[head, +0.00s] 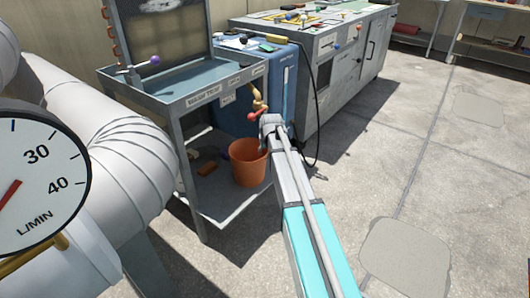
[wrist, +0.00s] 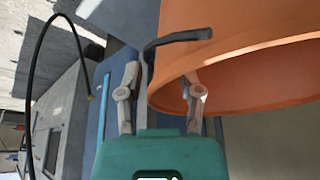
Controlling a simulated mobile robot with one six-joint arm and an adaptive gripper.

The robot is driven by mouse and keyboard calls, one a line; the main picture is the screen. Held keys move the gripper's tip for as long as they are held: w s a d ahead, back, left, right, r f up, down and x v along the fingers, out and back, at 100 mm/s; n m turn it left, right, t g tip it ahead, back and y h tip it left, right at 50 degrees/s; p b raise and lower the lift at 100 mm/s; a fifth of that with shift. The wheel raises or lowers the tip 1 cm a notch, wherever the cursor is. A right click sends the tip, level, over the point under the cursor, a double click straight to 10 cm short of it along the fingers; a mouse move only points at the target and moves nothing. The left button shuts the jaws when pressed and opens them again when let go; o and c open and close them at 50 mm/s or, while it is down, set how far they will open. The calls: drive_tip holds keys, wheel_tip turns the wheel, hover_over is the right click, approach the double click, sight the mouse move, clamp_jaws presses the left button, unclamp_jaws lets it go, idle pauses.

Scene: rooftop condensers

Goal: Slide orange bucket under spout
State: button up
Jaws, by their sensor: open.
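The orange bucket (head: 247,162) stands upright on the lower shelf of a grey stand in the head view. Its orange wall and rim fill the upper right of the wrist view (wrist: 235,62). A brass spout (head: 258,97) with a red handle (head: 256,113) sits above the bucket, by the stand's right side. In the wrist view my gripper (wrist: 161,75) is open at the bucket's rim. One finger is left of the rim and the other overlaps the bucket; contact is unclear. A dark curved bar (wrist: 178,37) passes between them. In the head view my arm hides the fingers.
The grey stand (head: 203,105) has a brownish block (head: 207,168) on its lower shelf, left of the bucket. A blue cabinet (head: 283,75) and black hose (head: 316,110) are close behind my arm. A large dial (head: 35,175) blocks the left. Open floor lies right.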

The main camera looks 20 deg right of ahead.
clamp_jaws()
drive_tip(key=shift+w+d, duration=0.1)
drive_tip(key=shift+d, duration=0.1)
idle(0.5)
drive_tip(key=shift+w+d, duration=0.8)
drive_tip(key=shift+d, duration=0.35)
drive_tip(key=shift+w+d, duration=0.8)
drive_tip(key=shift+d, duration=0.3)
drive_tip(key=shift+o, duration=0.3)
unclamp_jaws()
drive_tip(key=shift+r, duration=0.1)
